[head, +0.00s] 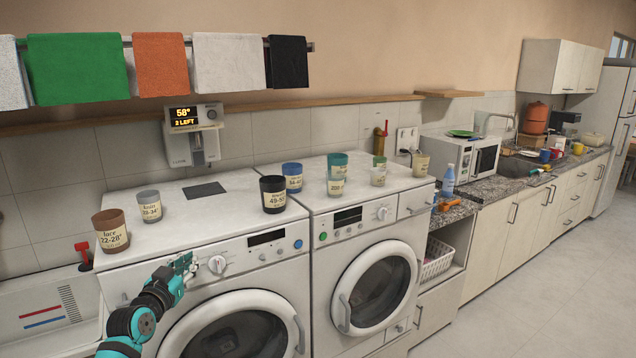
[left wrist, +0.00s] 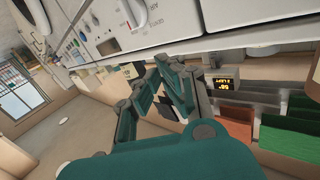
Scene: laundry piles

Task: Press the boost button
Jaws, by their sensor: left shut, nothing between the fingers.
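No button with a readable "boost" label shows. A white wall unit (head: 195,132) has a lit display (head: 183,117) reading "58°" and "2 LEFT", with a small round control (head: 212,114) at its right. The left washer has a blue button (head: 298,243) and a white dial (head: 217,264); the right machine has a green button (head: 322,236). My left gripper (head: 184,263) is shut and empty, in front of the left washer's upper front, just left of the dial. Its fingers (left wrist: 177,88) also show in the left wrist view. My right gripper is out of view.
Several labelled cups, such as a brown one (head: 111,231) and a black one (head: 273,194), stand on the machines. Towels (head: 75,68) hang from a rail above. Open floor (head: 540,290) lies at the right.

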